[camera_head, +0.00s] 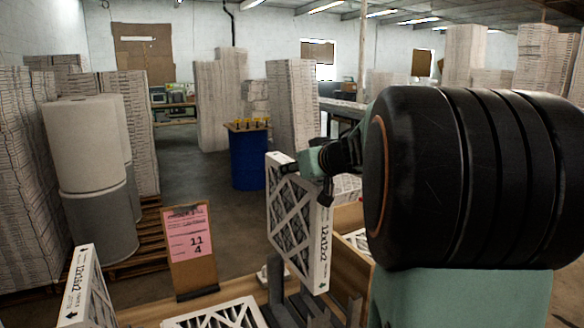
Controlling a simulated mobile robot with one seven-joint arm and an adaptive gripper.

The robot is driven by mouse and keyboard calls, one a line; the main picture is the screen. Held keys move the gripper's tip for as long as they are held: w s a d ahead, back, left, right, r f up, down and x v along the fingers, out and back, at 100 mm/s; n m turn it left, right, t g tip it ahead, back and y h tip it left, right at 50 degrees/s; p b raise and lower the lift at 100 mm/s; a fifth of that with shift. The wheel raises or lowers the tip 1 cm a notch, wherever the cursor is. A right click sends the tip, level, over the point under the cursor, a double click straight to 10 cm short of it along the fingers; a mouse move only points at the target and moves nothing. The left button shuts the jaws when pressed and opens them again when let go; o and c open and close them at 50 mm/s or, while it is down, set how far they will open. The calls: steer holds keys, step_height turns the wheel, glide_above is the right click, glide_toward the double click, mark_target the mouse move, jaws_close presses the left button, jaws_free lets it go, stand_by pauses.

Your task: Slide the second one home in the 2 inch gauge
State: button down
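A white-framed pleated filter (293,222) with a diagonal lattice face stands upright in the air at the centre. Its side edge carries printed size text that looks like 12x12x2. My gripper (318,170) is at its upper right edge and appears shut on it; the far finger is hidden. Below the filter is a dark grey slotted fixture with uprights (312,312), which looks like the gauge. The filter's lower edge is close above or behind these uprights; I cannot tell whether it is in a slot. Another filter (82,290) marked 12x12x2 stands at the lower left.
A filter (218,314) lies flat at the bottom edge. A board with a pink sheet (188,235) reading 11 and 4 stands left of the fixture. An open cardboard box (349,218) is behind, right of the held filter. A blue drum (248,160) and stacked filters stand farther back.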

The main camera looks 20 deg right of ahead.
mark_target(295, 190)
steer(key=shift+f+b, duration=1.7)
steer(key=shift+f, duration=1.1)
steer(key=shift+p, duration=1.45)
steer(key=shift+f, duration=0.15)
